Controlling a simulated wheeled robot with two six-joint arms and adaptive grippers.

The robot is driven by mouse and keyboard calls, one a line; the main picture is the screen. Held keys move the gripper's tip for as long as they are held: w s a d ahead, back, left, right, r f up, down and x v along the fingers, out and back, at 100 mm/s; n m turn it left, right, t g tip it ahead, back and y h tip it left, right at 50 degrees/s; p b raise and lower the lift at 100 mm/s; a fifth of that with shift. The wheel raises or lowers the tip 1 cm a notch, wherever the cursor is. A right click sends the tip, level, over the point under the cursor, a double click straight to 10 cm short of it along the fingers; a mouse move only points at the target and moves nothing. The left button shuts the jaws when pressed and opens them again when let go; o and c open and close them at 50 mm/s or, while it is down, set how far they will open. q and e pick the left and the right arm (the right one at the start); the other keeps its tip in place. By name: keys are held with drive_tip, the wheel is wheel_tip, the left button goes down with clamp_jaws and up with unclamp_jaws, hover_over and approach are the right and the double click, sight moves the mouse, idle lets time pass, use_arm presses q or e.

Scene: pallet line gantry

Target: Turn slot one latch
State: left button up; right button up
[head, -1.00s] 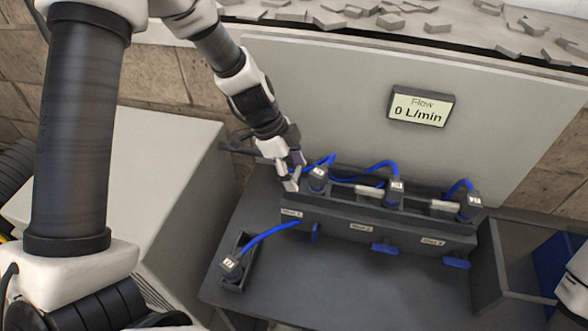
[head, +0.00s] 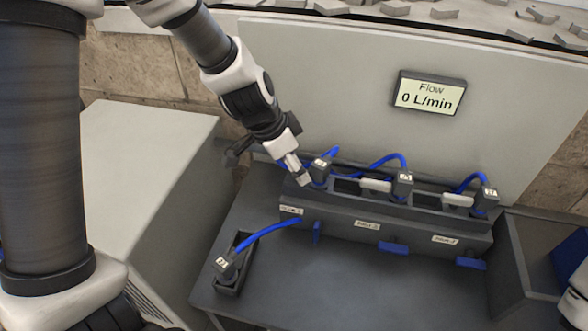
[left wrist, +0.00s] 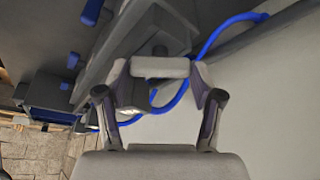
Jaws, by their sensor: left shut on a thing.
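The dark rack (head: 365,228) has three labelled slots. My left gripper (head: 303,178) is at slot one, at the rack's left end. In the left wrist view my left gripper (left wrist: 160,72) is shut on a light grey bar, the slot one latch (left wrist: 160,67), which spans between its fingertips. A dark plug (head: 322,168) with a blue hose sits in slot one, just right of the gripper. The latch's exact angle is hard to tell in the head view. Slots two and three have similar light grey latches (head: 376,185) (head: 457,200).
A flow display (head: 430,93) on the panel reads 0 L/min. Another plug (head: 226,266) lies in a small tray at the left. Blue tabs (head: 393,248) show on the rack's front. The table in front is clear. A large grey cabinet (head: 140,190) stands left.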

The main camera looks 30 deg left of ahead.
use_arm(q)
drive_tip(key=n, duration=0.1)
drive_tip(key=n+y, duration=0.1)
drive_tip(key=shift+s+d+f+n+b, duration=0.1)
drive_tip(key=shift+f+n+b, duration=0.05)
drive_tip(key=shift+n+b, duration=0.25)
drive_tip(key=n+y, duration=0.1)
drive_tip(key=n, duration=0.1)
drive_tip(key=shift+n+t, duration=0.4)
drive_tip(key=n+p, duration=0.1)
drive_tip(key=n+y+p, duration=0.1)
drive_tip(key=n, duration=0.1)
drive_tip(key=shift+d+r, duration=0.1)
drive_tip(key=shift+r, duration=0.15)
drive_tip(key=shift+n+y+p, duration=0.5)
drive_tip(key=shift+n+p, duration=0.45)
drive_tip(key=shift+n, duration=0.05)
drive_tip(key=shift+f, duration=0.1)
drive_tip(key=o, duration=1.1)
drive_tip(key=shift+o, duration=0.2)
